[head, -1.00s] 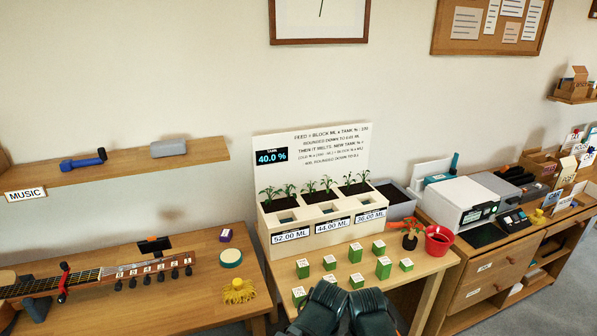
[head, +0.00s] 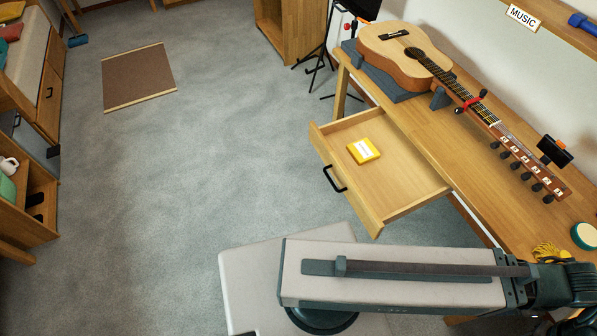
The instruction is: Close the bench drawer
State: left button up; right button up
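The bench drawer (head: 385,175) is pulled well out of the wooden bench (head: 440,120) in the head view. It has a pale wood box and a black handle (head: 335,179) on its front, which faces left toward the open floor. A yellow box with a white label (head: 363,150) lies inside the drawer. My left arm crosses the bottom of the view, below the drawer and apart from it. Its dark end (head: 565,286) reaches the right edge; no fingers can be made out. My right gripper is not seen.
An acoustic guitar (head: 408,55) rests on grey supports on the bench. A green-topped round tin (head: 585,236) and yellow strands (head: 549,252) lie near its right end. Grey carpet (head: 230,140) is clear left of the drawer. A brown mat (head: 138,78) lies farther off.

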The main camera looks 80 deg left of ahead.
aim_at(382, 190)
jog(key=u, duration=1.95)
jog(key=k+l+u, duration=0.25)
jog(key=u, duration=0.15)
jog(key=i+j+z, duration=0.5)
jog(key=i+j, duration=0.3)
jog(key=k+l+u, duration=0.3)
jog(key=k+l, duration=0.05)
jog(key=k, duration=0.1)
